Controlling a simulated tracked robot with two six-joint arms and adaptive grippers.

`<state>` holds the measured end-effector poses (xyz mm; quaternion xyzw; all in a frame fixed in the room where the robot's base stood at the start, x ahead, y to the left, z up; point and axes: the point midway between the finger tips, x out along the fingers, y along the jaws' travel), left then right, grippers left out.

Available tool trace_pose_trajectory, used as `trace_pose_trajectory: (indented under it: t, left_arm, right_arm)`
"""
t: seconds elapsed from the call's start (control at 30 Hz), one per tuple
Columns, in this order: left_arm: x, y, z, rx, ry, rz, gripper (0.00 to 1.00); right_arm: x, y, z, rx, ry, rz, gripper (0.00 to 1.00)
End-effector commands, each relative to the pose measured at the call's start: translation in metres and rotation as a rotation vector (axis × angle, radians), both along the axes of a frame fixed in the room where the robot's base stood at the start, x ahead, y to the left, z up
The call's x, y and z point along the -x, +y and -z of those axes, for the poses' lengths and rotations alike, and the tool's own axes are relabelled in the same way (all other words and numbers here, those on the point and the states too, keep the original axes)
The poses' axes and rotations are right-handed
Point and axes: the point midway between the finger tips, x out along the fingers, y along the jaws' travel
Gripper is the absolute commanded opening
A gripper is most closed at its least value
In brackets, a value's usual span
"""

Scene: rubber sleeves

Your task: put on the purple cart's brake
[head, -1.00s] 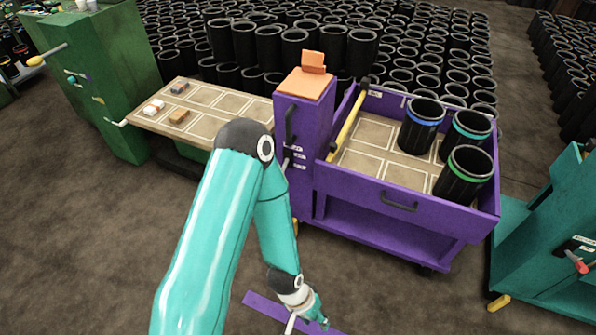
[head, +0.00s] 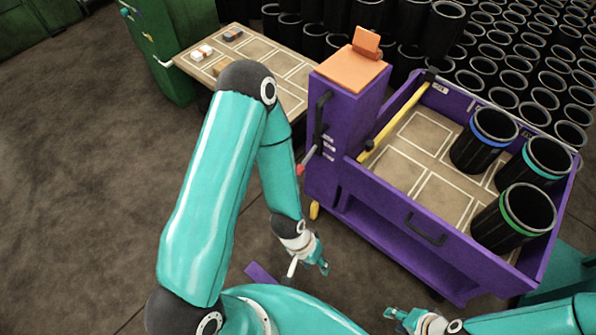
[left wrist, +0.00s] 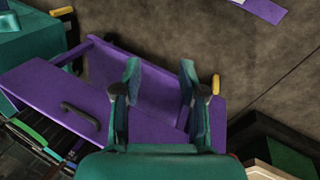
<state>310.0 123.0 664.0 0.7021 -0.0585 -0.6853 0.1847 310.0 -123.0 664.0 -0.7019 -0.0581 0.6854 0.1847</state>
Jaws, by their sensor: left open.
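The purple cart (head: 345,130) stands right of centre in the head view, with an orange-topped post at its left end. A lever with a red tip (head: 301,168) sticks out from the post's left side, partly behind my left arm. A yellow piece (head: 314,210) shows low at the post's base. My left gripper (head: 308,266) is open and empty, low in front of the cart and apart from it. The left wrist view shows its spread fingers (left wrist: 160,78) with the cart's purple panel (left wrist: 55,95) beyond. My right gripper (head: 394,314) is at the bottom edge, too small to judge.
The cart's tray carries several black sleeves (head: 483,140) and a yellow bar (head: 395,115). A tan table (head: 275,65) with small blocks stands behind left, beside a green cabinet. A purple strip (head: 258,272) lies on the floor. Bare floor spreads at the left.

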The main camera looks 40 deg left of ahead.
Motion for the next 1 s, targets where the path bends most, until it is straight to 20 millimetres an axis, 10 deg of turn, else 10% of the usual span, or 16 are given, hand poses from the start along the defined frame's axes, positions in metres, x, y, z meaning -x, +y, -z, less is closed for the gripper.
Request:
trace_pose_trajectory:
  t: [0.37,0.73,1.0]
  left_arm:
    - [-0.016,0.011,0.021,0.003,-0.068,-0.01,0.56]
    - [-0.115,0.13,0.117,-0.03,-0.67,-0.078,0.56]
    - [-0.131,0.229,0.137,-0.122,-1.187,-0.114,0.56]
  right_arm:
    - [0.0,0.0,0.02,0.0,-0.001,0.0,0.4]
    - [0.0,0.0,0.152,0.0,0.0,0.0,0.4]
    - [0.0,0.0,0.251,0.0,-0.001,0.0,0.4]
